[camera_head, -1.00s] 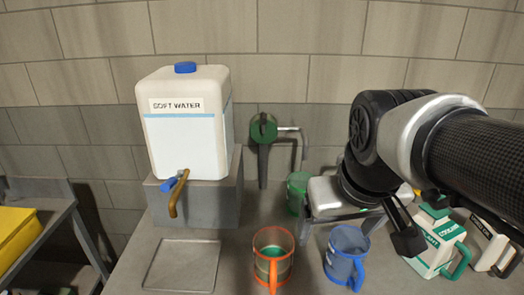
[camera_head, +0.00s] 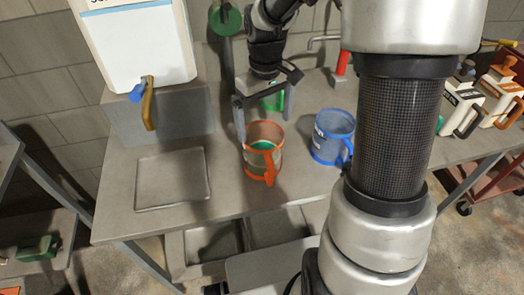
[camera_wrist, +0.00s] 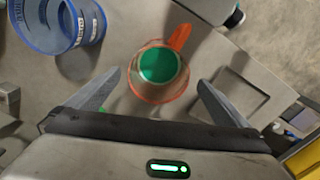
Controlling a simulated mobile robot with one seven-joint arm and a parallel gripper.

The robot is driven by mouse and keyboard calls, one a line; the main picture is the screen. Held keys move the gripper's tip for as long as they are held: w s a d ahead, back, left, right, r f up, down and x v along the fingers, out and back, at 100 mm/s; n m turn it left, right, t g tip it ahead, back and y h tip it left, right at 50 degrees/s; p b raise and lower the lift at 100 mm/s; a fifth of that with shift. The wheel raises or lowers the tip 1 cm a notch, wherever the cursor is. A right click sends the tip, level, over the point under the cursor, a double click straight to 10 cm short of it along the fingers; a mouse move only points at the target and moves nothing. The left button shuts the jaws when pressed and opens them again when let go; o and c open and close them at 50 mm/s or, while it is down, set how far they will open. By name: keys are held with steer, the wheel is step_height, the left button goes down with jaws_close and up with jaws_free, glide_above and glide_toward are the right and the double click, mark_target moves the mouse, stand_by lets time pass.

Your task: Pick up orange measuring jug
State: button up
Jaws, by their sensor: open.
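The orange measuring jug (camera_head: 262,160) stands upright on the grey bench, clear-walled with an orange rim and handle, with green showing inside. Its handle faces the front of the bench. My gripper (camera_head: 263,118) points down just behind and above the jug, its left finger near the jug's left rim. In the wrist view the jug (camera_wrist: 156,92) lies in line with the gap between the spread fingers of my gripper (camera_wrist: 159,80). The jaws are open and empty; I cannot tell whether a finger touches the jug.
A blue jug (camera_head: 331,140) stands close on the right. A green jug (camera_head: 273,101) is partly hidden behind my gripper. A flat tray (camera_head: 140,186) lies to the left, below the white water container (camera_head: 140,50) on its grey block.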

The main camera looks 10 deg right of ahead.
mark_target(265, 157)
step_height(265, 157, down, 11)
steer(key=shift+r, duration=0.3)
steer(key=c, duration=1.6)
